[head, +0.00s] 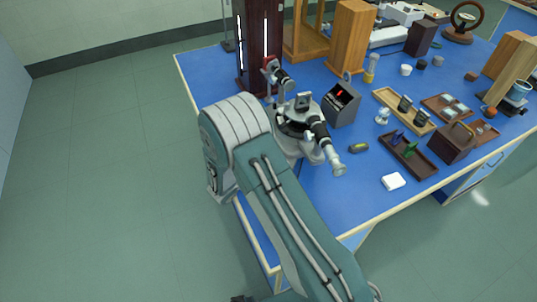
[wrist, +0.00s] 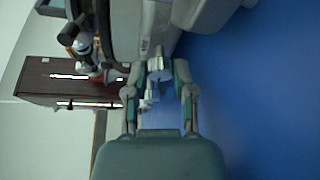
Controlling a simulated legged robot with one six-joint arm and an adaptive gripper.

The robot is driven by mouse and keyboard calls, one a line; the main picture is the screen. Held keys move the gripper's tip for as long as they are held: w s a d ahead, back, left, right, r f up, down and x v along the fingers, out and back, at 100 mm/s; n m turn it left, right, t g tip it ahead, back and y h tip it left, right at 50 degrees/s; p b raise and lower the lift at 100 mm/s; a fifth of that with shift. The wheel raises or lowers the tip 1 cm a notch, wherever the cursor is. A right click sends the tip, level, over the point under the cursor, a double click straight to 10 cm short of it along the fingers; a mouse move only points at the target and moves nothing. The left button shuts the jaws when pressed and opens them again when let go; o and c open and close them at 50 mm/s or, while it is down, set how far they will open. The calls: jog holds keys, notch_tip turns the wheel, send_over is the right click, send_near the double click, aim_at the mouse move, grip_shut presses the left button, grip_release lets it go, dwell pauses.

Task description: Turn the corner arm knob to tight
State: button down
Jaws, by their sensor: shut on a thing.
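The grey and black spectrometer (head: 292,122) stands near the left corner of the blue bench, with its telescope tube (head: 325,145) pointing toward the front right. My arm comes up from the front and hides my gripper and the lower side of the instrument in the head view. In the wrist view, my gripper (wrist: 157,72) is shut on a small silver knob (wrist: 160,66) under the grey instrument body (wrist: 155,28). A second small silver piece (wrist: 149,97) shows between the fingers, nearer my palm. The knob's turn position cannot be read.
A dark lamp housing (head: 258,45) stands behind the spectrometer, and a dark sloped box (head: 341,103) stands to its right. Wooden trays (head: 404,111) and a white block (head: 393,181) lie further right. Blue bench top (head: 345,210) is clear at the front.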

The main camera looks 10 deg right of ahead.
jog(key=shift+s+d+f, duration=0.1)
jog(key=shift+f, duration=0.05)
jog(key=shift+c, duration=2.3)
grip_release()
jog(key=v, duration=1.2)
